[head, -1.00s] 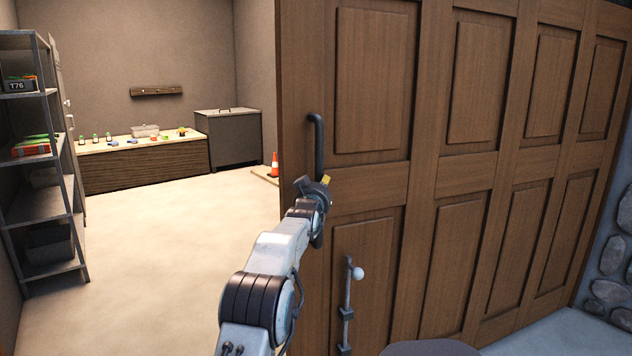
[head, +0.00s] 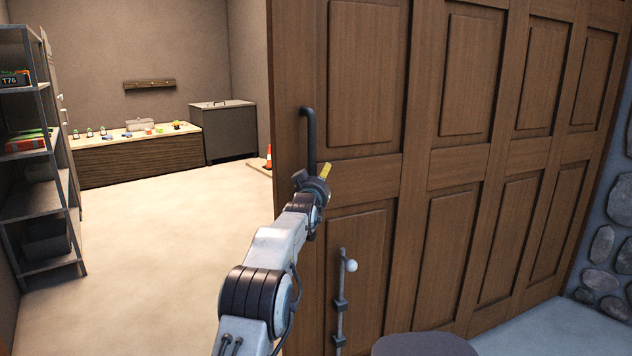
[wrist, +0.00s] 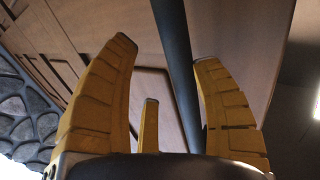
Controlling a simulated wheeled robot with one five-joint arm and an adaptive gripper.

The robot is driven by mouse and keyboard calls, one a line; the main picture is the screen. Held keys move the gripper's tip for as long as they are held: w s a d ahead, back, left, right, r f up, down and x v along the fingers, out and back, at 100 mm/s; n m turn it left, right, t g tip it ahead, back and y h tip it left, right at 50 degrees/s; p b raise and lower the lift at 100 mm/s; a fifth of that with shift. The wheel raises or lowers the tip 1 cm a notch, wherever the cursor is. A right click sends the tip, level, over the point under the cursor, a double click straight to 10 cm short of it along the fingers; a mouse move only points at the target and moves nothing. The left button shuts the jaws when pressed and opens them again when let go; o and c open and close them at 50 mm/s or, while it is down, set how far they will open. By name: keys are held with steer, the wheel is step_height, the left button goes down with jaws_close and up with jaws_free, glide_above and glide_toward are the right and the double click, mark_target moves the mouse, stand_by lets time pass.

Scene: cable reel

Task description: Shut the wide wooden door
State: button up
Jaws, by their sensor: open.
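The wide wooden door (head: 417,160) has several raised panels and fills the right half of the head view. Left of its edge the opening stands clear and a lit room shows. A dark vertical bar handle (head: 311,138) is fixed near the door's left edge. My gripper (head: 324,173) is at the handle's lower part and hides its lower end. In the wrist view, the yellow fingers are spread apart and the handle (wrist: 178,70) runs between them. The fingers are not closed on it. I cannot tell whether any finger touches it.
A bolt with a white knob (head: 351,266) sits low on the door. A grey metal shelf (head: 58,195) stands at the left. The floor between is clear.

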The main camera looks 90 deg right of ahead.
steer(key=shift+o, duration=0.3)
steer(key=shift+s+r, duration=0.1)
steer(key=shift+s, duration=0.05)
steer(key=shift+w+f, duration=0.2)
steer(key=shift+w, duration=0.05)
steer(key=shift+a, duration=0.1)
steer(key=v, duration=1.1)
steer(key=shift+a, duration=0.4)
steer(key=shift+w, duration=0.1)
steer(key=shift+c, duration=0.3)
